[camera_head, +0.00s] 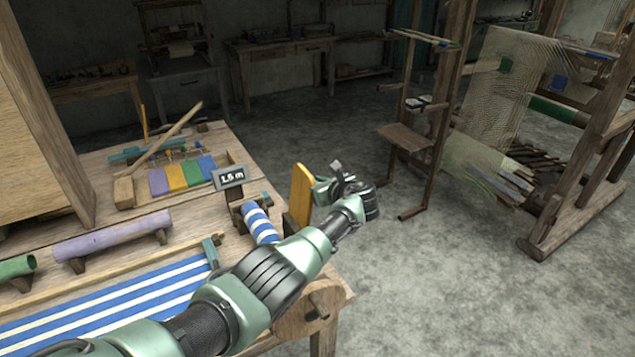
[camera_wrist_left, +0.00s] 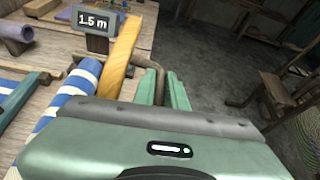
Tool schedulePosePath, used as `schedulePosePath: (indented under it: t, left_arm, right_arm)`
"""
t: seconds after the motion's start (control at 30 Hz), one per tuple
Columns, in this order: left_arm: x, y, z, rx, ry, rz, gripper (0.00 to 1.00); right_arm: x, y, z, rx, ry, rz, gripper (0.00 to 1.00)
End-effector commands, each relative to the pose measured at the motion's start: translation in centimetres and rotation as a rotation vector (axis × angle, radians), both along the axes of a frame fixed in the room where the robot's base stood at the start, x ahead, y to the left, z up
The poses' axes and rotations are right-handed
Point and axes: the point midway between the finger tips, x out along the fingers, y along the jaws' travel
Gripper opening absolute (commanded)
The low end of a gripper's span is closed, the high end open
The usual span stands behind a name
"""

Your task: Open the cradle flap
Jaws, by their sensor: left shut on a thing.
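The cradle flap, a yellow wooden board (camera_head: 301,192), stands upright at the right end of the cradle with the blue-and-white striped roll (camera_head: 260,222). In the left wrist view, the flap (camera_wrist_left: 120,55) rises left of my fingers, with the striped roll (camera_wrist_left: 78,88) beside it. My left gripper (camera_head: 328,186) is on the flap's right side. Its green fingers (camera_wrist_left: 163,88) are shut on a thin, bent brown handle (camera_wrist_left: 151,72) between them. The handle's join to the flap is not clear. My right gripper is not in view.
A "1.5 m" sign (camera_head: 230,177) stands behind the roll. The workbench (camera_head: 107,228) holds coloured blocks (camera_head: 182,177), a purple tube (camera_head: 113,237) and striped cloth (camera_head: 120,300). Open concrete floor (camera_head: 440,280) lies to the right, with a loom frame (camera_head: 560,215) beyond.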

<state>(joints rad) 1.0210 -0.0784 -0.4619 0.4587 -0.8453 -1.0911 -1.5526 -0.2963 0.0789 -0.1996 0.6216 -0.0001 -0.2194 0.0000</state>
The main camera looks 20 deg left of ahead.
Motion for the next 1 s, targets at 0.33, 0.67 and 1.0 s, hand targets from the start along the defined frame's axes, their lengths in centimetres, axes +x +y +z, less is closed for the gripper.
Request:
schedulePosePath:
  t: [0.33, 0.67, 1.0]
  left_arm:
    - [-0.5, 0.1, -1.3, -0.006, 0.020, 0.007, 0.00]
    - [-0.6, 0.2, -1.3, -0.006, 0.021, 0.010, 0.34]
    - [-2.0, -1.8, 0.2, -0.008, 0.015, 0.006, 0.34]
  right_arm:
    - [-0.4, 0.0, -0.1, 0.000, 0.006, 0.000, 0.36]
    - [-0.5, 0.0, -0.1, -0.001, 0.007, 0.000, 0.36]
    - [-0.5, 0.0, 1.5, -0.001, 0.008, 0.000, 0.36]
